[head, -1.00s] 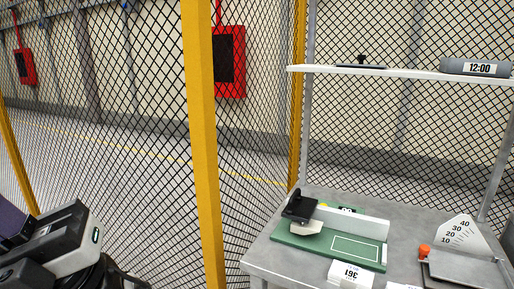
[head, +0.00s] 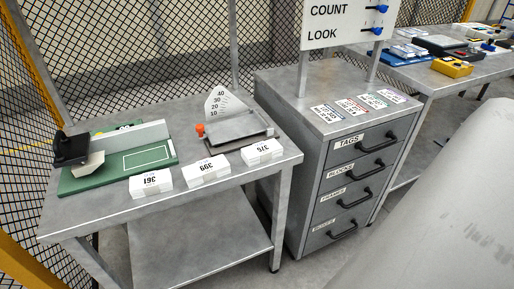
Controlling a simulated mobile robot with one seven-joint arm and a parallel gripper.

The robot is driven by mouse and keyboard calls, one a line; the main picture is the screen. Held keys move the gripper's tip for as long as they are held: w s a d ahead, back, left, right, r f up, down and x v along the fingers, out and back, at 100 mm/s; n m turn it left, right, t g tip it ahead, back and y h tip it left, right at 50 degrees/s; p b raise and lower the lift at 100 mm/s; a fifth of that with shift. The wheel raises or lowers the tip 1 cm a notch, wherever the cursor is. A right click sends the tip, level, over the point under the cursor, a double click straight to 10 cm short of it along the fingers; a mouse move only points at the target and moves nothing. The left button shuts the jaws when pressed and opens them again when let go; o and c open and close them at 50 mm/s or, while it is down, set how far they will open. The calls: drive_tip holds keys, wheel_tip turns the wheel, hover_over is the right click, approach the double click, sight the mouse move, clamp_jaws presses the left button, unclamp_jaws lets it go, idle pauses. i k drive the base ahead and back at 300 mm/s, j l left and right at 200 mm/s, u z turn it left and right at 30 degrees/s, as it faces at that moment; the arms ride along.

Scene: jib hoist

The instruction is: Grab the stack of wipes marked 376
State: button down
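Three white stacks of wipes stand in a row along the front edge of the grey metal table (head: 100,210) in the head view. Their labels appear upside down. The right stack (head: 262,152) carries a number starting with 37; its last digit is too small to be sure of, but it is the closest match to 376. The left stack (head: 151,184) reads 361. The middle stack (head: 208,169) seems to read 399. The right stack sits near the table's right front corner, in front of a scale. My gripper is not in view.
A green board with a black-handled tool (head: 150,158) lies at the table's left. The scale (head: 238,130) has a dial and orange knob. A grey drawer cabinet (head: 320,190) stands just right. A large pale surface, apparently my arm, fills the lower right.

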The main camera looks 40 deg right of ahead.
sight(262, 152)
drive_tip(key=z, duration=1.15)
drive_tip(key=i+j, duration=0.05)
